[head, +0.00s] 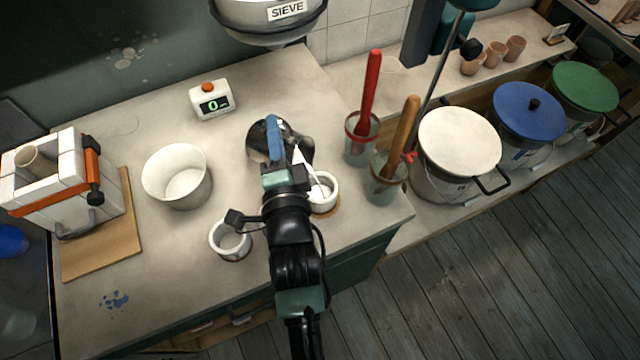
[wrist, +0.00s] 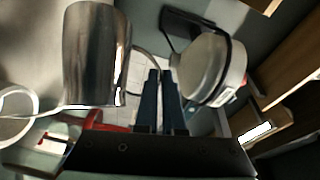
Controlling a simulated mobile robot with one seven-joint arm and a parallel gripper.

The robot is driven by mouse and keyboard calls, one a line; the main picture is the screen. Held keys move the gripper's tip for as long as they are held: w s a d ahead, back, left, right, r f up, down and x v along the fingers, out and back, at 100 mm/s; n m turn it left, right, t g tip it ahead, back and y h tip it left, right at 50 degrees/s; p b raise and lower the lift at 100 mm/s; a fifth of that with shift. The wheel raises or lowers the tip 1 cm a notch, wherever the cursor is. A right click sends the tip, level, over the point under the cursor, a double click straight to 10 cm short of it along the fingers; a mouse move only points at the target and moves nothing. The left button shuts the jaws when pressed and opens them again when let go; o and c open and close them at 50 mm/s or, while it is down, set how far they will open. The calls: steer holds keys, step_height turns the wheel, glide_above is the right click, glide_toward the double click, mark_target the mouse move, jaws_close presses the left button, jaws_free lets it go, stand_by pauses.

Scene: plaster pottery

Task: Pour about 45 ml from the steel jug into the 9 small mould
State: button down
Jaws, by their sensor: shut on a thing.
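The steel jug (head: 300,143) is tilted, and my gripper (head: 275,160) holds it from the near side. In the wrist view, the jug (wrist: 95,55) shows shiny and large left of my gripper's dark fingers (wrist: 160,105), which are shut at its handle side. A white stream runs from the jug's lip down into a small white mould (head: 331,183) on a round tan base, just right of my gripper. Another small white mould (head: 217,240) stands left of my wrist. I can read no number on either mould. The liquid level in the jug is hidden.
A larger white bowl (head: 176,178) and a timer-like box showing 0 (head: 212,102) stand on the worktop. Pots with a red-handled tool (head: 368,95) and an orange-handled tool (head: 405,130) stand close right. The sieve (head: 268,20) hangs above. The front left worktop is mostly clear.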

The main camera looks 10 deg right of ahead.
mark_target(254, 135)
steer(key=shift+d+r+t+b, duration=0.2)
steer(key=shift+t+b, duration=0.1)
steer(key=shift+b, duration=0.5)
steer(key=shift+a+r+p, duration=0.1)
steer(key=shift+r+p, duration=0.1)
steer(key=shift+p, duration=0.15)
steer(key=a+p, duration=0.1)
steer(key=p, duration=0.1)
steer(key=w+a+n+g+p, duration=0.1)
steer(key=shift+w+r+p, duration=0.2)
steer(key=shift+w+p, duration=0.1)
steer(key=shift+p, duration=0.05)
steer(key=shift+w+a+f+n+g+p, duration=0.2)
steer(key=shift+w+a+f+n+g, duration=0.15)
steer(key=shift+f, duration=0.15)
steer(key=shift+w+a+f+n+g+p, duration=0.25)
steer(key=shift+a+f, duration=0.1)
steer(key=shift+f, duration=0.15)
steer(key=shift+w+a+f+n+g+h, duration=0.2)
steer(key=shift+w+f+n+g+h, duration=0.1)
steer(key=shift+f+g, duration=0.15)
steer(key=shift+w+a+f+n+g+h, duration=0.15)
steer(key=shift+a+f+n+g+h, duration=0.05)
steer(key=shift+f+n+g+h, duration=0.2)
